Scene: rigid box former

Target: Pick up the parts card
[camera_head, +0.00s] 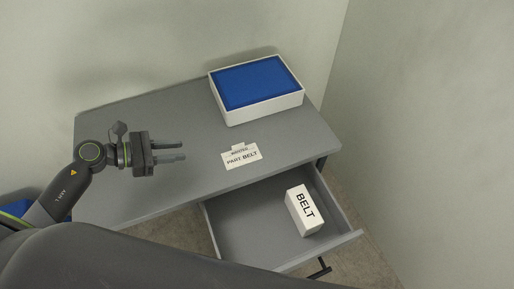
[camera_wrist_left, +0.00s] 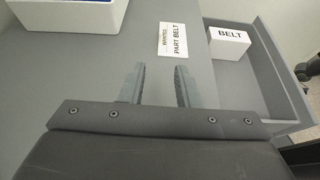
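The parts card (camera_head: 242,156) is a small white card printed "PART BELT" with a small tab on top. It lies on the grey table top near the front edge, and it also shows in the left wrist view (camera_wrist_left: 173,40). My left gripper (camera_head: 184,152) is open and empty, to the left of the card and apart from it in the head view. In the left wrist view its two fingers (camera_wrist_left: 159,84) are spread, with the card beyond their tips. My right gripper is not in view.
The grey table (camera_head: 150,120) has an open drawer (camera_head: 240,225) at its front right. A white box labelled "BELT" (camera_head: 303,211) sits in the drawer. A white box with a blue top (camera_head: 262,107) stands at the back right. The table's left part is clear.

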